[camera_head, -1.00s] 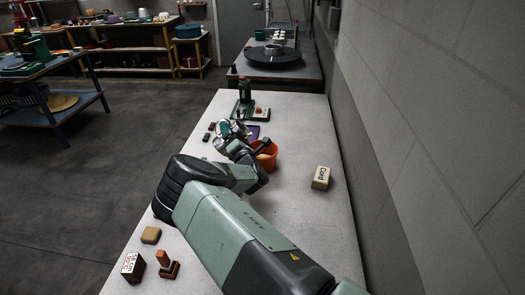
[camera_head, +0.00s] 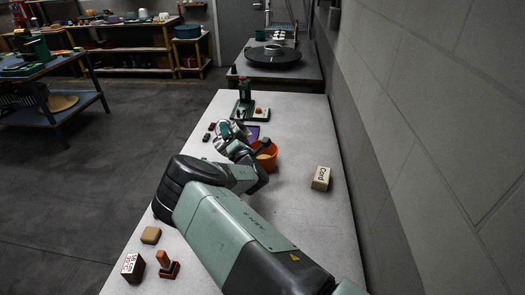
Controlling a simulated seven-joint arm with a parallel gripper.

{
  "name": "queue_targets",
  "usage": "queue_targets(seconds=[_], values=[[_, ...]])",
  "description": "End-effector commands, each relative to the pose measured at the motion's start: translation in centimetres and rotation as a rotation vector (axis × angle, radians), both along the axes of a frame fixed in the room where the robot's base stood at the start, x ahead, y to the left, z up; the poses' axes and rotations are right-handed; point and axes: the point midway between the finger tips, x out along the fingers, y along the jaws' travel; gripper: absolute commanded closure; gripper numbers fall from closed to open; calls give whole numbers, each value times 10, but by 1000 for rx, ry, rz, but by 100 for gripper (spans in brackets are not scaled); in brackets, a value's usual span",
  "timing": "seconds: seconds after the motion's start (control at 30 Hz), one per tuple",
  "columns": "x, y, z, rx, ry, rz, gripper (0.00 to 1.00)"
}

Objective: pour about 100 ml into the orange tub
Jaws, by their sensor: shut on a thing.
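The orange tub (camera_head: 270,161) stands upright on the light table, just right of my wrist. A paler orange-tan patch shows inside it; I cannot tell whether that is contents or the inner wall. My gripper (camera_head: 229,132) is at the far end of my arm, left of and a little beyond the tub, and is largely hidden by my own wrist. It is shut on a small teal-and-dark vessel (camera_head: 224,127), which looks tilted. Its mouth and contents are too small to make out, and no stream is visible.
A purple item (camera_head: 253,132) lies behind the tub, with a green press-like device (camera_head: 245,105) beyond it. A tan card box (camera_head: 320,178) stands to the right. Small dark blocks (camera_head: 208,132) lie at the left edge. The table between tub and card box is clear.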

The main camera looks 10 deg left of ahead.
Motion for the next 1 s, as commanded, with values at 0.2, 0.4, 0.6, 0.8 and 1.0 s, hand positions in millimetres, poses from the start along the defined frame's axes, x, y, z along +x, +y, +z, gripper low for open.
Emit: queue_targets(seconds=[0.2,0.4,0.6,0.8,1.0], values=[[0,0,1,1,-2,1,58],[0,0,1,1,-2,1,58],[0,0,1,1,-2,1,58],[0,1,1,-6,-5,0,58],[-1,3,7,-141,-51,1,58]])
